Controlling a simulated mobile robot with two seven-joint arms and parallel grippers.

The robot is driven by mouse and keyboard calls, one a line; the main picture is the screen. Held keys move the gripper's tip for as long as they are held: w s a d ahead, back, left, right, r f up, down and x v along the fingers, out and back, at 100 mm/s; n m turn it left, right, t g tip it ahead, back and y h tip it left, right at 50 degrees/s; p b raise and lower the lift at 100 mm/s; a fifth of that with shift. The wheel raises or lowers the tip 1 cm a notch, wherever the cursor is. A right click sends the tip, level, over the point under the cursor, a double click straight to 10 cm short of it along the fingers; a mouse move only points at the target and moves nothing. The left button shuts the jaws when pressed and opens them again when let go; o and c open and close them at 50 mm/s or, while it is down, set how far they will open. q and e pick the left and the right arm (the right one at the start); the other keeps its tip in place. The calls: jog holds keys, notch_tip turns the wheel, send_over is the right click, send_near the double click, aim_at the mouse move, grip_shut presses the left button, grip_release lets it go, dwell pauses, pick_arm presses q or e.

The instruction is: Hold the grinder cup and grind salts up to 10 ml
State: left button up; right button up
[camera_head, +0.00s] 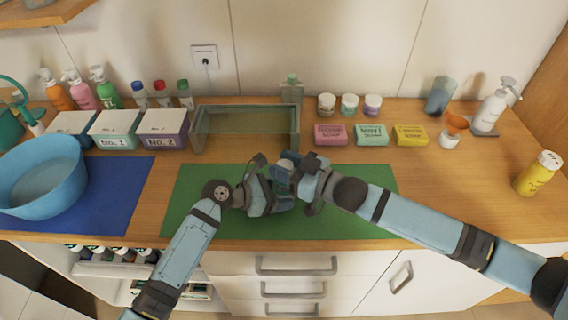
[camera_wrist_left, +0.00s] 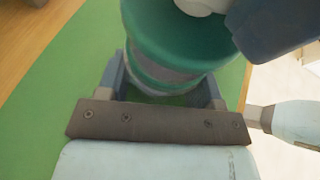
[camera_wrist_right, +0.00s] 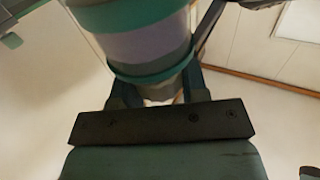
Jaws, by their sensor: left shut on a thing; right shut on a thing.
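My left gripper (camera_head: 268,198) and my right gripper (camera_head: 290,168) are close together above the green mat (camera_head: 190,205), the right one slightly farther back. In the left wrist view, a teal cup-like part of the grinder (camera_wrist_left: 170,35) with a grey band stands between the left fingers, which are shut on it. In the right wrist view, a teal-banded, lilac-grey part of the grinder (camera_wrist_right: 148,40) is between the right fingers, which are shut on it. In the head view, the grippers hide the grinder. The salts and the fill level cannot be seen.
A blue bowl (camera_head: 40,180) stands on a blue mat (camera_head: 125,190) at left. Boxes labelled No. 1 (camera_head: 115,143) and No. 2 (camera_head: 160,142), a glass case (camera_head: 198,130) and soap boxes (camera_head: 371,135) line the back.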

jog(key=o, duration=0.9)
jog(key=shift+o, duration=0.2)
jog(key=shift+d, duration=0.1)
jog(key=shift+s+d, duration=0.15)
jog(key=shift+d, duration=0.15)
jog(key=v, duration=1.1)
jog(key=shift+s, duration=0.1)
